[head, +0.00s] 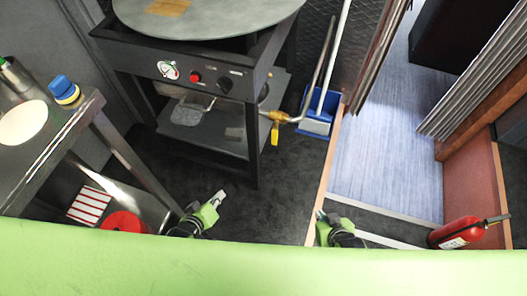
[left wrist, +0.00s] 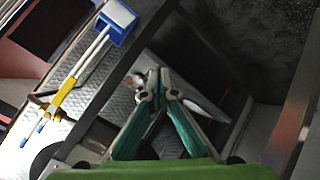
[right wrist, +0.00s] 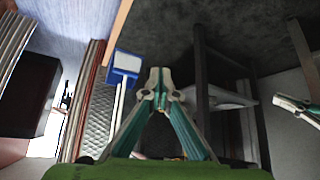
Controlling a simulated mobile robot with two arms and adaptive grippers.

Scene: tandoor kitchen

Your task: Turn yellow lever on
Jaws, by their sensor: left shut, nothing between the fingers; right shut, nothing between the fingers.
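The yellow lever (head: 275,133) hangs down from a brass valve (head: 279,116) on a pipe at the right side of the black griddle stand (head: 190,72). The lever also shows in the left wrist view (left wrist: 67,91), left of the fingers and apart from them. My left gripper (head: 221,194) is shut and empty, low in front of the stand and left of the lever. My right gripper (head: 320,214) is shut and empty, nearer to me and right of the lever, by the wooden panel edge. In the right wrist view its fingers (right wrist: 160,75) hide what is directly behind them.
A blue dustpan (head: 317,122) with upright handles stands just behind the valve. A wooden panel edge (head: 324,175) runs along the right. A steel table (head: 125,150) is at left; a fire extinguisher (head: 458,232) is at right. Dark floor (head: 215,165) before the stand is free.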

